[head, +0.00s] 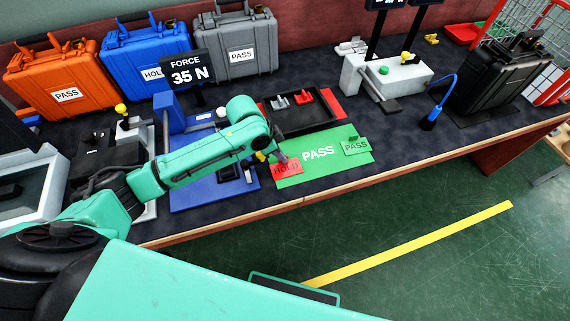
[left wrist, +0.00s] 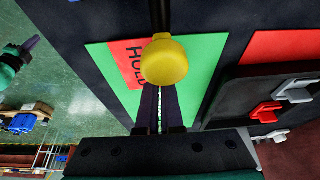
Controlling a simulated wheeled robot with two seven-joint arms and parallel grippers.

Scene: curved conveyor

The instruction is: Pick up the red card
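The red card (head: 286,169), marked HOLD, lies at the left end of the green PASS mat (head: 298,178). In the left wrist view the card (left wrist: 124,66) shows partly, beside the dark fingers. My left gripper (head: 281,157) points down at the card's upper edge; whether it touches the card is unclear. In the left wrist view my left fingers (left wrist: 160,105) stand close together with a thin gap, and a yellow knob (left wrist: 165,60) hides their tips. What seems to be my right gripper (left wrist: 30,43) shows at the left edge, away from the table.
A green PASS card (head: 355,146) lies at the mat's right end. A black tray (head: 275,121) with small parts stands behind the mat. A blue fixture (head: 200,193) stands left of the mat. The table's front edge (head: 330,188) runs close in front.

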